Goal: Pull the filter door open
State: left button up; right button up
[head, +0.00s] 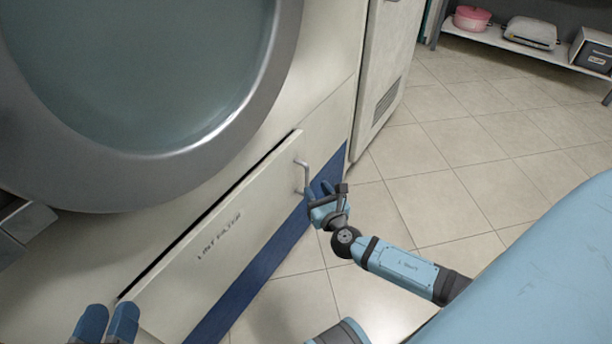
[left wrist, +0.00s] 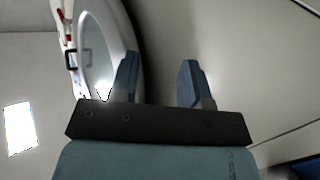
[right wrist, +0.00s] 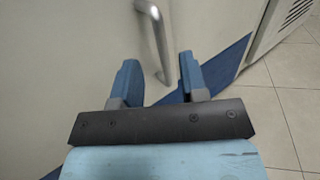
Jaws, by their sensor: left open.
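The filter door (head: 222,236) is a long cream panel with dark lettering, low on the machine below the big round window. A dark gap runs along its top edge, so it stands slightly ajar. Its grey bar handle (head: 304,178) is at the right end. My right gripper (head: 318,195) is at the handle's lower end; in the right wrist view its fingers (right wrist: 160,82) are apart, with the handle (right wrist: 153,32) showing between and beyond them, not clamped. My left gripper (head: 107,322) is open and empty near the door's left end; its fingers also show in the left wrist view (left wrist: 158,82).
The round window's metal rim (head: 180,165) bulges above the door. A blue strip (head: 262,262) runs below it. A cream cabinet (head: 385,75) with a vent stands to the right. A shelf (head: 540,52) with a pink pot is at the back right. The tiled floor between is clear.

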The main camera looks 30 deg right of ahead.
aim_at(308, 175)
jog(key=w, duration=0.3)
jog(key=w+d+b, duration=0.1)
jog(key=w, duration=0.3)
jog(key=shift+w+d, duration=0.15)
jog(key=shift+d, duration=0.05)
grip_shut()
